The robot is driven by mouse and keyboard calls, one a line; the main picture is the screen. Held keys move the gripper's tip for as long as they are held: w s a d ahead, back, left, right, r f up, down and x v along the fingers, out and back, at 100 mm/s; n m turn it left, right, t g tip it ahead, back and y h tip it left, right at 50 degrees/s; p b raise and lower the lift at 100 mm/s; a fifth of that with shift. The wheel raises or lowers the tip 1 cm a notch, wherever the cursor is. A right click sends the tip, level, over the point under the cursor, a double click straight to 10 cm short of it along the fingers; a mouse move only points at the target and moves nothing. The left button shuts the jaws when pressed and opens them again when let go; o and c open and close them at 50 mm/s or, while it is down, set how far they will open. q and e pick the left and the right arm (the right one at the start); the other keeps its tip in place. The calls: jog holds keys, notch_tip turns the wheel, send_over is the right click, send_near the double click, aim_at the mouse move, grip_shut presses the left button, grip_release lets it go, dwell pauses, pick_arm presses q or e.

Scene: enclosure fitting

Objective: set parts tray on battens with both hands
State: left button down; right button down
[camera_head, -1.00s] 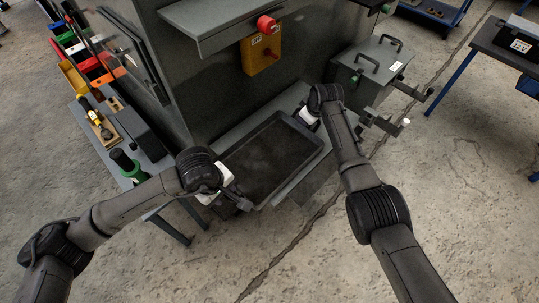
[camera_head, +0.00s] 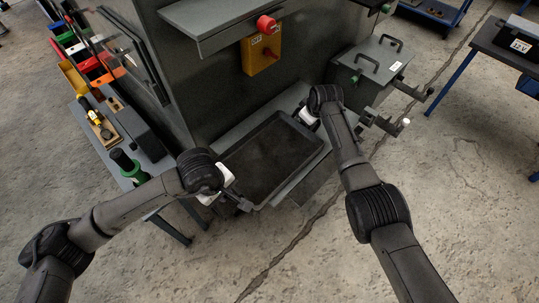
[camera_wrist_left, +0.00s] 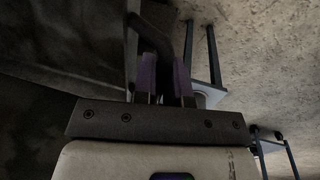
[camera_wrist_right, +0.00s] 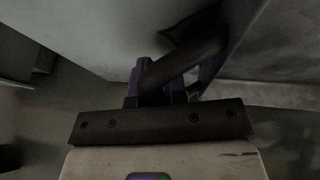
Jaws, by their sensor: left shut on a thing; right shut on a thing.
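The dark parts tray (camera_head: 268,158) is in the head view, in front of the grey cabinet and between my two arms. It looks empty. My left gripper (camera_head: 238,201) is shut on the tray's near-left end; the left wrist view shows its fingers (camera_wrist_left: 166,75) around a dark bar-like handle. My right gripper (camera_head: 302,119) is shut on the tray's far-right end; the right wrist view shows its fingers (camera_wrist_right: 165,80) around a dark curved handle. The battens cannot be made out. I cannot tell whether the tray touches the grey surface (camera_head: 237,134) beneath it.
A grey cabinet (camera_head: 215,85) with a yellow switch box (camera_head: 261,54) and a projecting shelf stands behind the tray. A grey lidded box (camera_head: 372,66) with handles is at right. A side bench with tools (camera_head: 130,140) is at left. The floor in front is clear.

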pick_arm(q)
jog(key=shift+r, duration=0.15)
pick_arm(e)
jog(key=shift+r, duration=0.15)
